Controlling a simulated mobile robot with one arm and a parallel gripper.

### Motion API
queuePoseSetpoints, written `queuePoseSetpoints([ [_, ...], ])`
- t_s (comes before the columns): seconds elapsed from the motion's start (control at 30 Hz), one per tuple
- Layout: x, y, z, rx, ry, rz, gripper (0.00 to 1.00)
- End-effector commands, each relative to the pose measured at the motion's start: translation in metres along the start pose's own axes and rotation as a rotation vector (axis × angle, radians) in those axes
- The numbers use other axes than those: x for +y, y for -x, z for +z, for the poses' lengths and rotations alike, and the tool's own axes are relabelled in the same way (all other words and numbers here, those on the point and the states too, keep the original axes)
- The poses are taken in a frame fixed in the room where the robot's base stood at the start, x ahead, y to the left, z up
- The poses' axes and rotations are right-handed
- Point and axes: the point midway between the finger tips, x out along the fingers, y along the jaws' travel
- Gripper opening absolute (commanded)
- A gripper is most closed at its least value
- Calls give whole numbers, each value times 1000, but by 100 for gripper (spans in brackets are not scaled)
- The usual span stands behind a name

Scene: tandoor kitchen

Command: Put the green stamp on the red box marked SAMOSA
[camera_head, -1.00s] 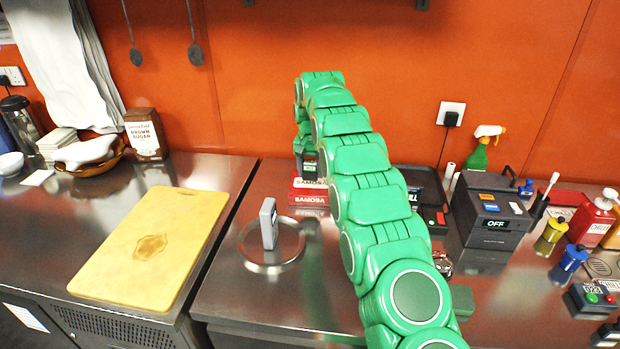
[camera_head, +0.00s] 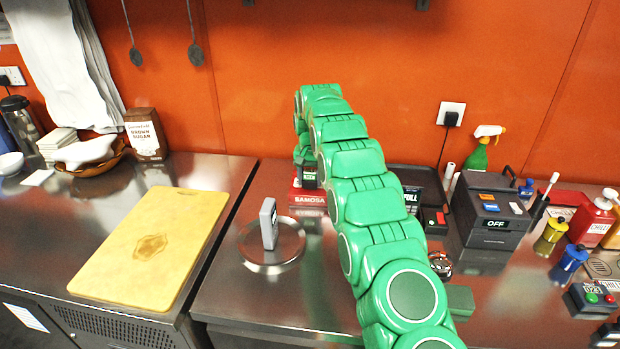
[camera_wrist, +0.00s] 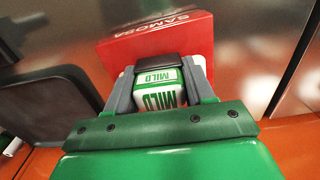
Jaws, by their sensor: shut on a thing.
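The red box marked SAMOSA (camera_head: 308,199) sits on the steel counter near the back wall, and its top face with the SAMOSA lettering fills the upper middle of the wrist view (camera_wrist: 126,50). My gripper (camera_head: 308,178) is directly above the box, pointing down. In the wrist view, its grey fingers (camera_wrist: 163,80) are shut on a green and white stamp marked MILD (camera_wrist: 160,97). The stamp's dark end is over the box's top face, at or very near it. I cannot tell whether they touch.
A grey block stands on a round metal plate (camera_head: 247,250) left of the box. A black tray (camera_head: 407,177) is to its right, then a dark machine marked OFF (camera_head: 488,222). A yellow cutting board (camera_head: 130,275) lies at the left. The counter before the box is fairly clear.

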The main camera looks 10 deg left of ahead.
Motion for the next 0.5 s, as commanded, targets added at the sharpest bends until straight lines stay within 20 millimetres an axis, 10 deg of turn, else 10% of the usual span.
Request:
queuePoseSetpoints([
  [0.27,0,-3,0,-2,0,1,22],
  [0.3,0,-3,0,-2,0,0,59],
  [0.5,0,-3,0,-1,0,0,79],
])
